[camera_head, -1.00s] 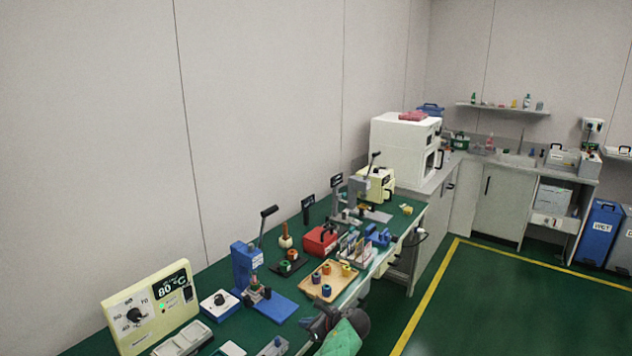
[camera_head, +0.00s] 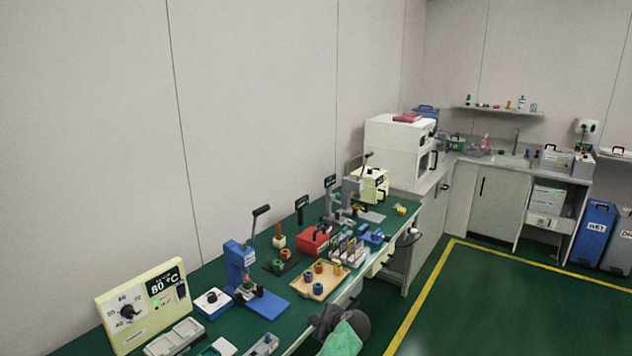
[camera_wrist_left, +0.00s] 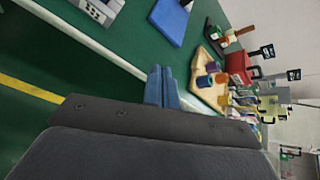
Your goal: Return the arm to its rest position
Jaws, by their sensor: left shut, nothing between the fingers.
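My left gripper (camera_head: 322,318) is at the bottom middle of the head view, beside the front edge of the green-topped bench (camera_head: 212,283). Part of it is hidden by my own arm. In the left wrist view its two blue fingers (camera_wrist_left: 161,86) lie close together, shut and empty, in front of the bench edge. They appear apart from the things on the bench. My right gripper is in neither view.
A wooden tray (camera_head: 299,287) with several coloured pieces lies near the bench's front edge. A blue lever press (camera_head: 240,268), a red box (camera_head: 313,240) and a cream temperature unit (camera_head: 142,304) stand on the bench. The green floor (camera_head: 490,310) to the right is clear.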

